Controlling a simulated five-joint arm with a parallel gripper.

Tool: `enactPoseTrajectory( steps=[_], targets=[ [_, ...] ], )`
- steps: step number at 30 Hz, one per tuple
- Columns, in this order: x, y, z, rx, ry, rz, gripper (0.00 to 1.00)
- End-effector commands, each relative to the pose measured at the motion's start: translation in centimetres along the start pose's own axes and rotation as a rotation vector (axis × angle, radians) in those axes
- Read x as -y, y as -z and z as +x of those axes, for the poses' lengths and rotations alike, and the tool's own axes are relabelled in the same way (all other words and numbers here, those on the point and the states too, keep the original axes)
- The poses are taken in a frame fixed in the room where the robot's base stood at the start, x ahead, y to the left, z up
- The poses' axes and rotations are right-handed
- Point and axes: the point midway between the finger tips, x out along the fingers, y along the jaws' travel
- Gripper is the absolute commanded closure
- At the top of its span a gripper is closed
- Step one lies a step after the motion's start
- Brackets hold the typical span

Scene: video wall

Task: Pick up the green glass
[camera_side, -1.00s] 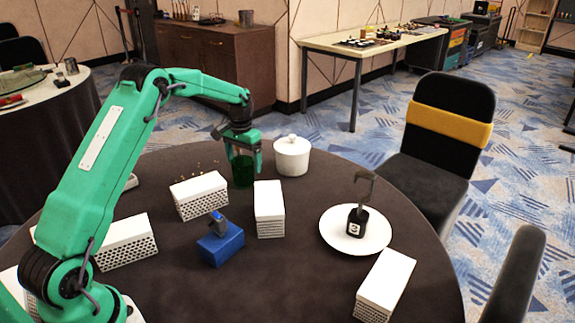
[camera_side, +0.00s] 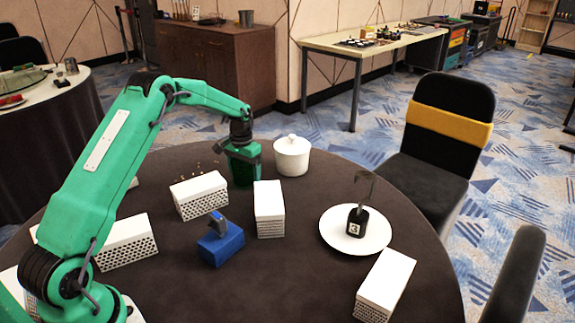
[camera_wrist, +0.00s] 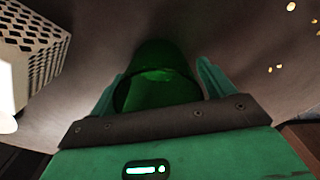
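The green glass (camera_side: 243,174) stands upright on the dark round table, behind the white perforated boxes and left of the white lidded pot. My gripper (camera_side: 243,152) is at the top of the glass, pointing down, and hides its upper part in the side view. In the wrist view the glass (camera_wrist: 160,72) lies between my two fingers (camera_wrist: 161,78), one on each side. A narrow gap shows between the right fingertip and the glass, so the gripper looks open around it. Contact at the left finger is unclear.
The white lidded pot (camera_side: 292,156) stands close to the right of the glass. White perforated boxes (camera_side: 200,195), (camera_side: 269,209) stand in front of it. A blue block (camera_side: 220,243) and a white plate (camera_side: 335,240) with a black object (camera_side: 357,222) are nearer the front.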

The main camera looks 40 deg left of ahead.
Motion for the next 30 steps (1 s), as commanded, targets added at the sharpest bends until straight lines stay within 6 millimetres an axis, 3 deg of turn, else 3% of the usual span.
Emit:
enactPoseTrajectory(
  steps=[1, 6, 7, 20, 28, 30],
  targets=[
    [0.0, 0.0, 0.0, 0.0, 0.0, 0.0, 0.29],
    [0.0, 0.0, 0.0, 0.0, 0.0, 0.0, 0.63],
    [0.0, 0.0, -0.1, -0.001, 0.0, 0.0, 0.64],
    [0.0, 0.1, -0.8, -0.003, 0.0, 0.0, 0.64],
    [0.0, 0.1, -4.1, -0.005, 0.001, 0.0, 0.64],
    [-0.9, -0.2, -4.8, -0.002, 0.0, 0.004, 0.64]
  ],
)
